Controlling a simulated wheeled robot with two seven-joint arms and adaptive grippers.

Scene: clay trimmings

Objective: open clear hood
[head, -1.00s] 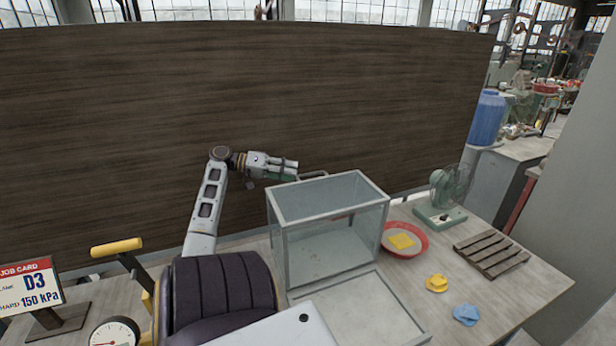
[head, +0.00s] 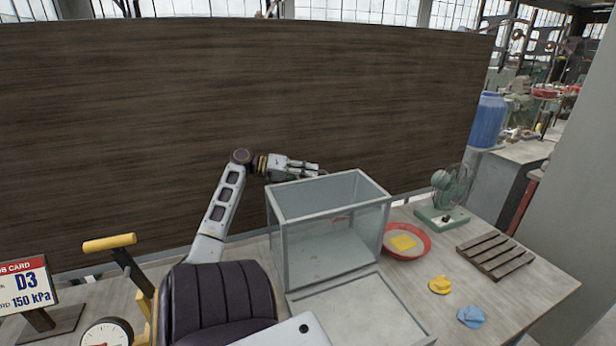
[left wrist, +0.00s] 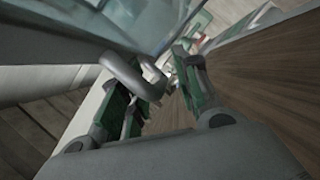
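The clear hood (head: 325,207) is a grey-framed box with see-through panels, standing upright on the table behind a flat framed tray (head: 385,330). My left gripper (head: 314,169) is behind the hood's back top edge, at the grey handle there. In the left wrist view the curved handle (left wrist: 127,78) reaches between my left gripper's green-padded fingers (left wrist: 166,72). The fingers stand apart with a gap, and I see no firm grip on the handle. In the head view the gripper mostly hides the handle. My right gripper is not in view.
Right of the hood are a red bowl (head: 424,252) with a yellow piece, a green fan (head: 450,195) and a slatted wooden rack (head: 496,257). Yellow (head: 440,285) and blue (head: 471,316) lumps lie in front. A dark wooden panel (head: 250,90) stands close behind my left arm.

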